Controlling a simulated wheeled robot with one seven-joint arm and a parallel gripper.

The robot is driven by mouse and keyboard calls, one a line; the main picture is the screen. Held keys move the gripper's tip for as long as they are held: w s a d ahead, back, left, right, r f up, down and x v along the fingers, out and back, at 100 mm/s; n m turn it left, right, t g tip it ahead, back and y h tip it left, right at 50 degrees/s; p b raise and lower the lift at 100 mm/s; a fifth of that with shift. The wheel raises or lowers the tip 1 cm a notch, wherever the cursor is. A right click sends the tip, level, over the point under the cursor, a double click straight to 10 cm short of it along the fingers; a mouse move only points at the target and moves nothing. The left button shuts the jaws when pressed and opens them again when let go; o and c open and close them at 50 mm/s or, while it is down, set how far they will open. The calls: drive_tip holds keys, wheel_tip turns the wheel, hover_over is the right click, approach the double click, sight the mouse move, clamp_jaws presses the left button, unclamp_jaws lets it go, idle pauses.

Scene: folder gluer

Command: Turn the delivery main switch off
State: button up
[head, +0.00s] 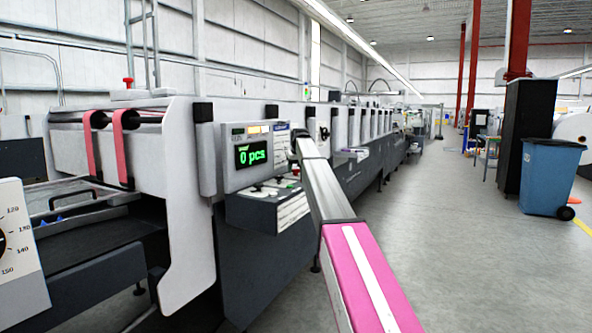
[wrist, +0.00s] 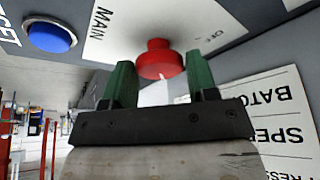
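In the wrist view, a red switch knob (wrist: 158,62) stands on a white plate (wrist: 112,40) lettered "MAIN" and "OFF", seen turned over. My gripper (wrist: 160,75) has two green fingers spread apart on either side of the knob, with gaps visible, so it is not clamped on it. Which way the knob is turned is not clear. In the head view, my arm reaches to the machine's control panel (head: 232,175), which has a green "0 pcs" display.
A blue push button (wrist: 48,37) sits beside the switch plate. A white label sheet (wrist: 285,120) with "BATCH" and "SPEED" wording is on the other side. The long machine runs off to the back. A blue bin (head: 548,180) stands right; the aisle floor between is clear.

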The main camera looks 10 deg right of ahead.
drive_tip(key=c, duration=0.4)
drive_tip(key=shift+n, duration=0.4)
drive_tip(key=n+y, duration=0.1)
drive_tip(key=n, duration=0.2)
drive_tip(key=shift+w+d+n+y, duration=0.1)
drive_tip(key=shift+n+y, duration=0.2)
drive_tip(key=shift+y, duration=0.1)
drive_tip(key=n+g+y, duration=0.1)
drive_tip(key=n, duration=0.2)
drive_tip(key=shift+n, duration=0.4)
drive_tip(key=n+g, duration=0.1)
drive_tip(key=n, duration=0.1)
drive_tip(key=n+g+y, duration=0.1)
drive_tip(key=n, duration=0.2)
drive_tip(key=shift+w+d, duration=0.1)
drive_tip(key=shift+w, duration=0.1)
drive_tip(key=shift+n+g, duration=1)
drive_tip(key=shift+n, duration=1.3)
